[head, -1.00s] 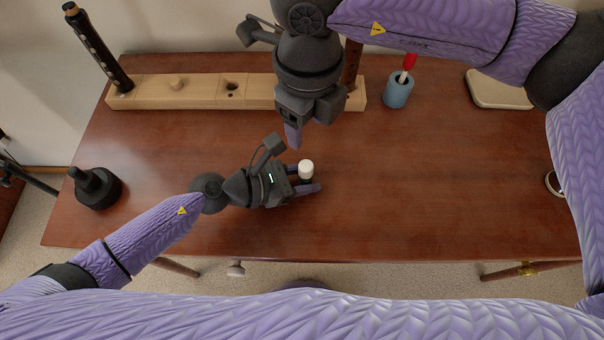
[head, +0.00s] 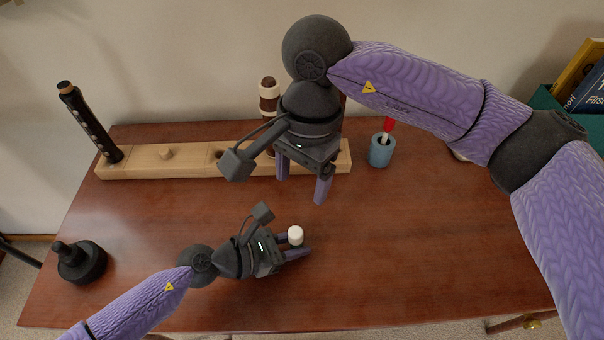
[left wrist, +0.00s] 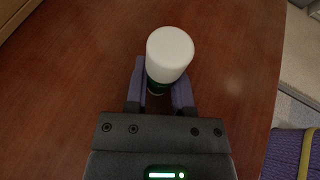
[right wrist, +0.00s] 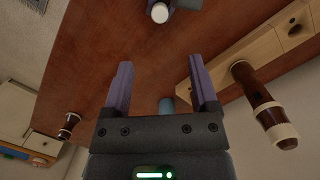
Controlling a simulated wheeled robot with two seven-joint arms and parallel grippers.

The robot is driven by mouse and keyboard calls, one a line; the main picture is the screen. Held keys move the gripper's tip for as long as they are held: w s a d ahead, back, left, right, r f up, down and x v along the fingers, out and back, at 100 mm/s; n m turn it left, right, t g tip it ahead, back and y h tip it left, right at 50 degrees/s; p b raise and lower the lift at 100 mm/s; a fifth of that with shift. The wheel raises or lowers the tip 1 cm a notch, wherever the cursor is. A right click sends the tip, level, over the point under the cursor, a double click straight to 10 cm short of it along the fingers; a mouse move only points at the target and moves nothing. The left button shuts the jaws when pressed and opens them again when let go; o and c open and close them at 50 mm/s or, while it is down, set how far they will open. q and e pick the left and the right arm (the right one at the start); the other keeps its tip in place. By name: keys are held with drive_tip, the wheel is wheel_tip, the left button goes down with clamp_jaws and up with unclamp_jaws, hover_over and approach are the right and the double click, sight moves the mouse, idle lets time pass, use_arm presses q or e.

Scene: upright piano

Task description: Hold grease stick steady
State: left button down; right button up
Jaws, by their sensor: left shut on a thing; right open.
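The grease stick (head: 295,236) is a small upright tube with a white cap. In the left wrist view its white cap (left wrist: 170,50) tops a dark green body. My left gripper (head: 296,247) is shut on its body low over the table, with one finger on each side. My right gripper (head: 302,187) is open and empty, above the table behind the stick and in front of the wooden stand. In the right wrist view the white cap (right wrist: 160,13) shows at the top, beyond and apart from the spread fingers.
A wooden stand (head: 190,165) along the back holds a black instrument piece (head: 90,122). A brown and ivory piece (head: 269,88) rises behind my right gripper. A blue cup (head: 380,152) holds a red-handled tool. A black object (head: 82,262) stands at left. The table's right middle is clear.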

sight(296, 231)
drive_tip(key=shift+n, duration=0.4)
drive_tip(key=f, duration=0.4)
drive_tip(key=s+f, duration=0.1)
drive_tip(key=f, duration=0.3)
drive_tip(key=a+f, duration=0.1)
drive_tip(key=f, duration=0.3)
drive_tip(key=shift+s, duration=0.25)
drive_tip(key=shift+r, duration=0.1)
clamp_jaws()
